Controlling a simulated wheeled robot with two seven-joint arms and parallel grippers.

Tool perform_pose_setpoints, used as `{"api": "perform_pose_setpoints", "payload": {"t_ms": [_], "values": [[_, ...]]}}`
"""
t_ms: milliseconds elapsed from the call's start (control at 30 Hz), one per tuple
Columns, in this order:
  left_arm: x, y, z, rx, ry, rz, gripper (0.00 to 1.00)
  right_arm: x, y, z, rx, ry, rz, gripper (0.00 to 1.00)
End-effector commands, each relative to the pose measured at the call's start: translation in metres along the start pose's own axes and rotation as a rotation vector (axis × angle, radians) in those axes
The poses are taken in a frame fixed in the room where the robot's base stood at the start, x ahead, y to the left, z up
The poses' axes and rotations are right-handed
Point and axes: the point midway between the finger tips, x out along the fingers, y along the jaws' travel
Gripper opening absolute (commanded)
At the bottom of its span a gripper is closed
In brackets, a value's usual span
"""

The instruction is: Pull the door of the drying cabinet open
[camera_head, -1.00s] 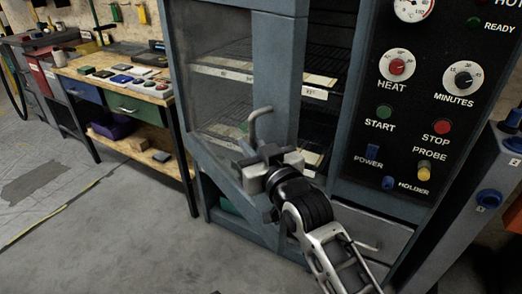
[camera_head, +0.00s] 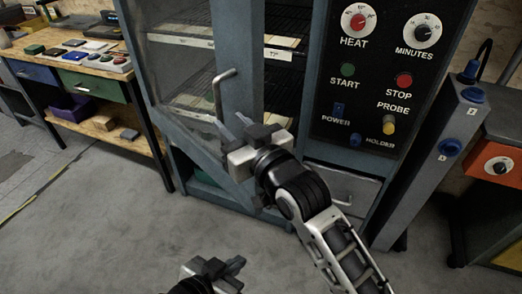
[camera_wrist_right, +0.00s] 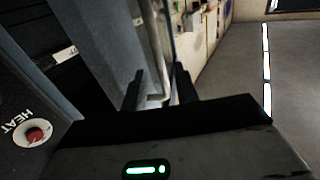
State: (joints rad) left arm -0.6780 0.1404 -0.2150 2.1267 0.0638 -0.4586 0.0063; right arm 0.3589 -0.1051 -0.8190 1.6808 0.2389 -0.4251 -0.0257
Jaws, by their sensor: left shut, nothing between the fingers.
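The drying cabinet (camera_head: 289,113) is blue-grey, and its glass-paned door (camera_head: 250,65) stands partly open, with shelves showing in the gap at its right. The bent metal door handle (camera_head: 217,95) is on the door's right stile. My right gripper (camera_head: 231,127) is at the handle's lower end, fingers apart. In the right wrist view the handle (camera_wrist_right: 154,50) runs down between the open fingers (camera_wrist_right: 158,86); contact cannot be told. My left gripper (camera_head: 223,266) is shut and empty, low in the head view, in front of the cabinet and apart from it.
A control panel (camera_head: 372,75) with knobs and buttons is right of the opening. A workbench (camera_head: 92,72) stands at the left. A grey post (camera_head: 425,165) and an orange-topped unit (camera_head: 497,160) stand at the right. The floor (camera_head: 100,235) at front left is clear.

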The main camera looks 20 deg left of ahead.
Motion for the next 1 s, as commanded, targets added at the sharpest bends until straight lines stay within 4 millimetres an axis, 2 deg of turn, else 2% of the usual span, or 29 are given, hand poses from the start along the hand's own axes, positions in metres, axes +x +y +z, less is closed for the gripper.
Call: {"api": "perform_pose_setpoints", "payload": {"t_ms": [33, 200, 400, 600, 867, 967, 1000], "values": [[0.000, 0.000, 0.001, 0.000, -0.001, 0.000, 0.00, -0.014, 0.001, 0.001, -0.001, -0.001, 0.001, 0.30], [0.000, 0.000, 0.002, 0.000, -0.002, 0.000, 0.00, -0.055, 0.000, 0.001, -0.002, -0.002, 0.000, 0.30], [0.001, 0.000, 0.003, -0.001, -0.003, 0.001, 0.00, -0.088, 0.000, 0.001, -0.001, -0.001, 0.000, 0.30], [0.001, 0.001, 0.003, -0.002, -0.002, 0.002, 0.00, -0.101, 0.000, 0.000, -0.001, 0.000, 0.000, 0.30], [0.000, 0.001, 0.001, -0.003, 0.001, 0.002, 0.00, -0.102, 0.000, 0.000, -0.001, 0.000, 0.000, 0.30], [0.000, 0.001, 0.001, -0.002, 0.001, 0.002, 0.00, -0.104, 0.003, 0.004, 0.008, -0.010, 0.012, 0.02], [0.000, 0.001, 0.001, -0.002, 0.001, 0.002, 0.00, -0.107, 0.007, 0.010, 0.021, -0.025, 0.028, 0.00]]}}
